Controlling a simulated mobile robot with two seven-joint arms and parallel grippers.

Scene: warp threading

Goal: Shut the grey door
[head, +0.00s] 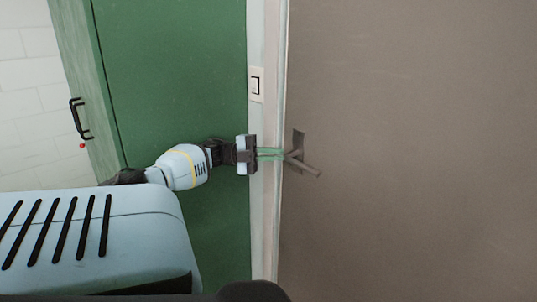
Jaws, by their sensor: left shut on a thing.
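The grey door (420,120) fills the right side of the head view. Its dark lever handle (308,166) sits on a small plate near the door's left edge. My left gripper (284,154) reaches in from the left, its greenish fingers at the handle's base. It is shut on the handle, and the fingertips partly hide where the lever meets the plate. I cannot tell from this view how far the door stands from its frame. My right gripper is not in view.
A pale door frame (270,60) runs down the door's left side. A light switch (256,85) is on the pale strip beside it. A green cabinet (180,80) with a black handle (78,118) stands left, near a white tiled wall (25,90).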

